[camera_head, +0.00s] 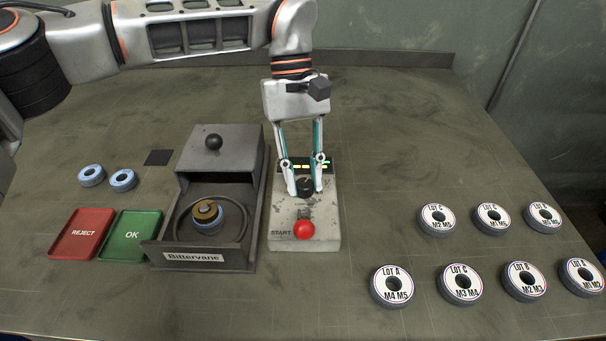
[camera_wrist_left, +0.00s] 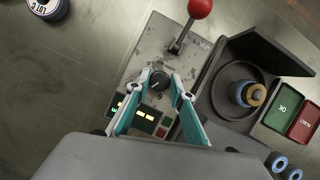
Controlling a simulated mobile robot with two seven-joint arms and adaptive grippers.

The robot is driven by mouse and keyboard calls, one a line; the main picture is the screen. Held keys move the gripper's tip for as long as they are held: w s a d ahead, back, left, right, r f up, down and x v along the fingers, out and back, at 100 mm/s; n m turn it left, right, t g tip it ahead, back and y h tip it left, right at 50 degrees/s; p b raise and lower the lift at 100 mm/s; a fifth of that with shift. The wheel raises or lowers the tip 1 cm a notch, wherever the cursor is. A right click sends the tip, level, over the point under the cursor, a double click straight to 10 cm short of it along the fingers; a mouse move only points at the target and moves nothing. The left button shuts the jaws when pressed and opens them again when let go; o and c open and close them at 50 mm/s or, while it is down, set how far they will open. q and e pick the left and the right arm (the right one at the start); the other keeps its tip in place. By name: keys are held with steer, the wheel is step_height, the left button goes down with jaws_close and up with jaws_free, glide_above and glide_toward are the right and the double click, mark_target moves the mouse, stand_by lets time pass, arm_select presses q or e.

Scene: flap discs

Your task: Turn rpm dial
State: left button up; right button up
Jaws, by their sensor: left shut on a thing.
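The rpm dial (camera_head: 305,187) is a black knob on the grey control box (camera_head: 289,240), behind the red ball-topped START lever (camera_head: 304,229). My left gripper (camera_head: 305,190) points down over the box with its fingertips on either side of the dial, shut on it. In the left wrist view the dial (camera_wrist_left: 159,82) shows between the two fingertips, with a light pointer mark. A lit display (camera_wrist_left: 146,119) sits beside the dial. My right gripper is not in view.
The Bittervane machine (camera_head: 195,257) stands left of the box, its cover raised, with a disc (camera_head: 207,224) inside. Further left are the green OK tray (camera_head: 131,236), the red REJECT tray (camera_head: 82,234) and two blue rings (camera_head: 122,180). Several labelled discs (camera_head: 392,286) lie at right.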

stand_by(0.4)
arm_select(q)
steer(key=o, duration=1.1)
steer(key=v, duration=1.2)
steer(key=shift+s, duration=0.1)
